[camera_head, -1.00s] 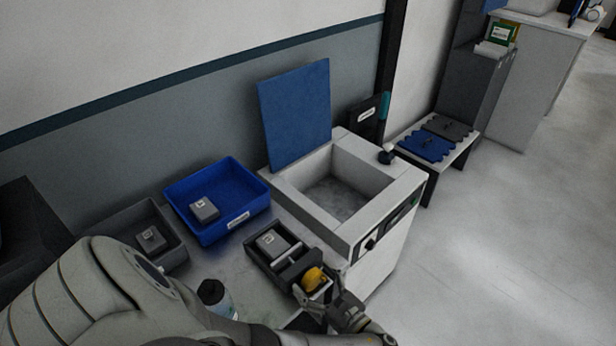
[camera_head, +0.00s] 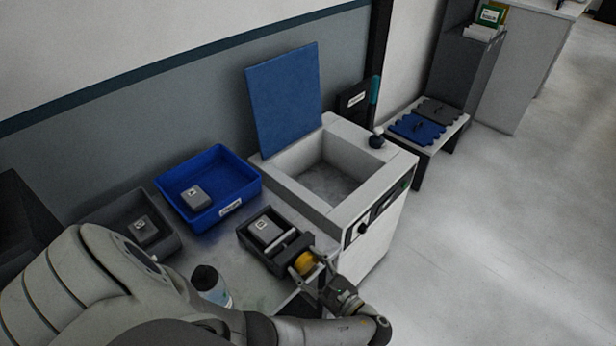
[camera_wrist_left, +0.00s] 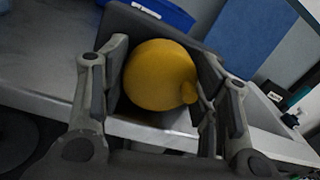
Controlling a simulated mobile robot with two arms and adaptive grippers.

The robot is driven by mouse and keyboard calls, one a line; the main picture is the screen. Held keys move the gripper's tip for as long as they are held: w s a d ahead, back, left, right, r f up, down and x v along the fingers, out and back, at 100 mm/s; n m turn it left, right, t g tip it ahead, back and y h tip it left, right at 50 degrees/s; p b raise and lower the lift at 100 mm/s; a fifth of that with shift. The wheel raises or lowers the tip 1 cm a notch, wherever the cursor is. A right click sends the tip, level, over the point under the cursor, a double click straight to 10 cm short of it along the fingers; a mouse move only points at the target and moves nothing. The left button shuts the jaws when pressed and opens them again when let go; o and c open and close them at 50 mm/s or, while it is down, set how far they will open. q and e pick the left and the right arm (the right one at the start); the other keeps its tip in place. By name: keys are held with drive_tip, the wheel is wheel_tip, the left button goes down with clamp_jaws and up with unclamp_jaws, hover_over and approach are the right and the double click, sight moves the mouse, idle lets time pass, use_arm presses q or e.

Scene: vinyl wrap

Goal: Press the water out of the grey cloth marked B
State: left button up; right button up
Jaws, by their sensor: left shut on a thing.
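A grey folded cloth (camera_head: 264,228) with a small pale label lies in a dark open-topped box (camera_head: 256,249) on the worktop; the letter is too small to read surely. A pale bar (camera_head: 280,242) crosses the box beside the cloth. A round yellow knob (camera_head: 305,263) sits at the box's near right end. My left gripper (camera_head: 311,270) is shut on this knob; the left wrist view shows the yellow knob (camera_wrist_left: 158,76) between the two fingers. The cloth is not visible in the wrist view. My right gripper is not in view.
A blue bin (camera_head: 240,190) and a grey bin (camera_head: 165,240) each hold a similar labelled grey block. A dark-capped bottle (camera_head: 208,284) stands near my arm. The basin (camera_head: 350,205) with its raised blue panel (camera_head: 285,98) is right behind the box.

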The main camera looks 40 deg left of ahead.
use_arm(q)
drive_tip(key=shift+n, duration=0.3)
drive_tip(key=o, duration=1)
drive_tip(key=shift+d, duration=0.1)
drive_tip(key=s+d, duration=0.1)
drive_tip(key=d, duration=0.6)
drive_tip(key=shift+d, duration=0.15)
